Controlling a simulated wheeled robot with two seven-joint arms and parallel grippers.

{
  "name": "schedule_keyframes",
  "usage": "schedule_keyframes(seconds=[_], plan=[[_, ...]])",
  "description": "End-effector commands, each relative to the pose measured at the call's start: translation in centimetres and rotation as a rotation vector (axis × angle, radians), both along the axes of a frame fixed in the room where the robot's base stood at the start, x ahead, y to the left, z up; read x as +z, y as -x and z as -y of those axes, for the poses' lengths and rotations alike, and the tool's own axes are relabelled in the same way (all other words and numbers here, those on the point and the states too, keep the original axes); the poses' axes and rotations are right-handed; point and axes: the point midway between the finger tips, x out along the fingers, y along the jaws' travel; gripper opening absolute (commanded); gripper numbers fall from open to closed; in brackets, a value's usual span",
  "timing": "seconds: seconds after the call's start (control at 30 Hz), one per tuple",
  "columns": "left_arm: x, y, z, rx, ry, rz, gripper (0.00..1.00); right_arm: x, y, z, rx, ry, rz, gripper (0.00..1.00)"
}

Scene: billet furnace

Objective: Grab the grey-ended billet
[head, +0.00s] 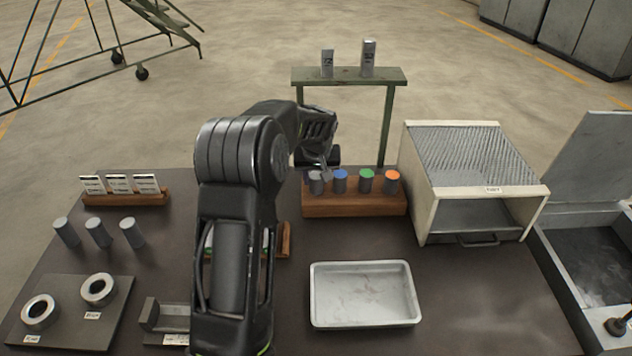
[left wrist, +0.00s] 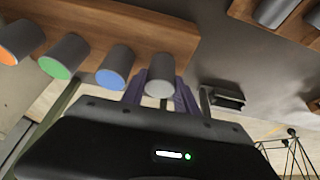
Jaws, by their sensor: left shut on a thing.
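The grey-ended billet (head: 316,184) is at the left end of a wooden rack (head: 350,207), in line with the blue (head: 340,181), green (head: 366,180) and orange (head: 392,182) ended billets. My left gripper (head: 312,172) reaches in from behind it. In the left wrist view, its purple fingers (left wrist: 160,97) are closed around the sides of the grey-ended billet (left wrist: 160,77). It still appears seated in the rack. The blue-ended billet (left wrist: 116,66) is close beside the fingers. My right gripper is not in view.
A white tray (head: 365,322) lies in front of the rack. A mesh-topped furnace box (head: 433,190) stands to the right. Several plain grey billets (head: 97,232) and a ring fixture (head: 66,320) are at left. My left arm hides part of another wooden rack (head: 284,240).

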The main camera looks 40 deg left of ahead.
Motion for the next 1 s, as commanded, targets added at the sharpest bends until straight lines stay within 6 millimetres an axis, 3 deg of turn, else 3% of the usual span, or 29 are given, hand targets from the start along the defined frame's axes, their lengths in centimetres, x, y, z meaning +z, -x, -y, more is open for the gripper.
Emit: schedule_keyframes(seconds=[0.27,0.7,1.0], plan=[[1.4,-0.2,-0.1,0.0,-0.002,0.006,0.0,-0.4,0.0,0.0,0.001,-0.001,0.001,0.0],[8.9,-0.1,0.0,-0.001,-0.002,0.005,0.0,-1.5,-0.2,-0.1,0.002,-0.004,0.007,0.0],[10.2,0.0,0.0,0.0,-0.001,0.001,0.0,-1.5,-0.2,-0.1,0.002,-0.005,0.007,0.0]])
